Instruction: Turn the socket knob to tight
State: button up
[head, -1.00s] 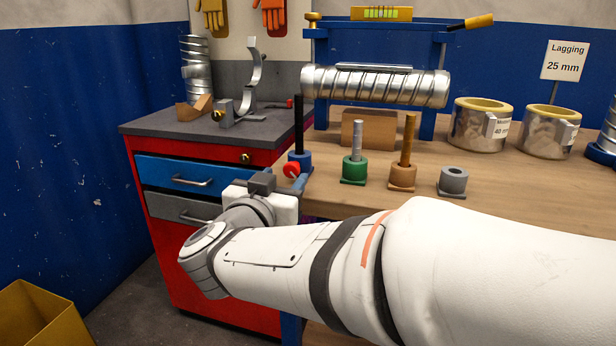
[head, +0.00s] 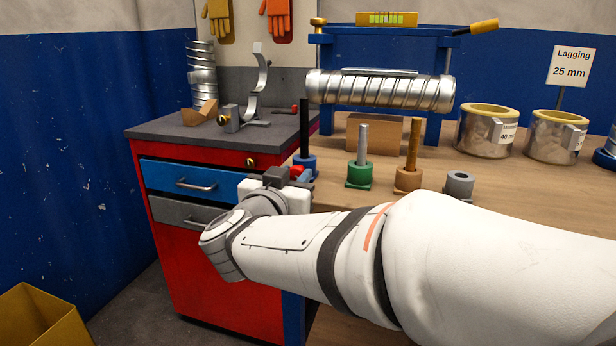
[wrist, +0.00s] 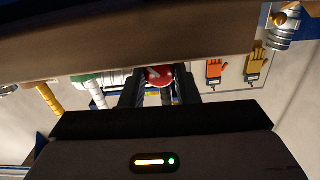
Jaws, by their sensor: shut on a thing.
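The red socket knob (head: 296,171) is at the front of the blue socket (head: 311,164), which holds an upright black rod (head: 304,127) near the bench's front left edge. My gripper (head: 293,174) is at the knob and covers most of it in the head view. In the wrist view the red knob (wrist: 158,76) sits between the two dark fingers of my gripper (wrist: 160,88), which are shut on it. The knob's turn angle and any tight mark cannot be made out.
A green socket (head: 359,173) with a metal rod, an orange-brown socket (head: 408,179) with a brown rod and a grey socket (head: 459,185) stand to the right. A spiral duct (head: 380,91) lies behind above a wooden block (head: 375,133). A red cabinet (head: 190,265) stands left.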

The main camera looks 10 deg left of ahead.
jog(key=shift+c, duration=0.9)
jog(key=m, duration=0.4)
jog(key=shift+m, duration=0.3)
jog(key=o, duration=1)
jog(key=shift+s, duration=0.15)
jog(key=shift+s+a+p, duration=0.15)
jog(key=shift+s+p, duration=0.45)
jog(key=shift+s, duration=1.3)
jog(key=shift+s+a+p, duration=0.15)
jog(key=shift+s+p, duration=0.4)
jog(key=shift+s, duration=1.35)
